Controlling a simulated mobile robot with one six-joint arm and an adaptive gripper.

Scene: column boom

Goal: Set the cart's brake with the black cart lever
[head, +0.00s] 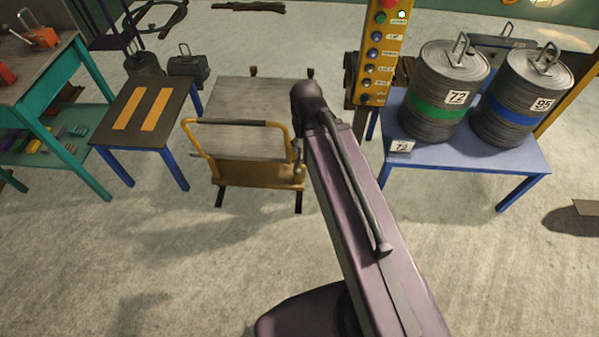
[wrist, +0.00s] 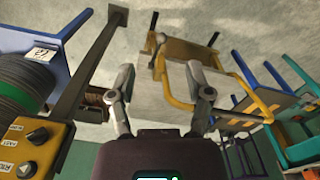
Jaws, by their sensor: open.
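The cart (head: 248,174) stands on the floor left of my arm in the head view, with an ochre front edge and a yellow push handle (head: 188,135). A small dark grey lever (head: 299,158) shows at its right front corner, partly beside my arm. In the wrist view, which looks turned over, the cart (wrist: 196,50) and a dark, pale-glinting lever (wrist: 157,45) lie beyond the fingertips. My gripper (wrist: 160,70) is open and empty, its fingers spread wide, apart from the lever. In the head view my gripper is hidden behind my arm.
A yellow button panel (head: 380,55) hangs right of the cart; it is close at lower left in the wrist view (wrist: 35,148). A blue table (head: 470,160) holds two drums. A low striped table (head: 145,110) stands left. The floor in front is clear.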

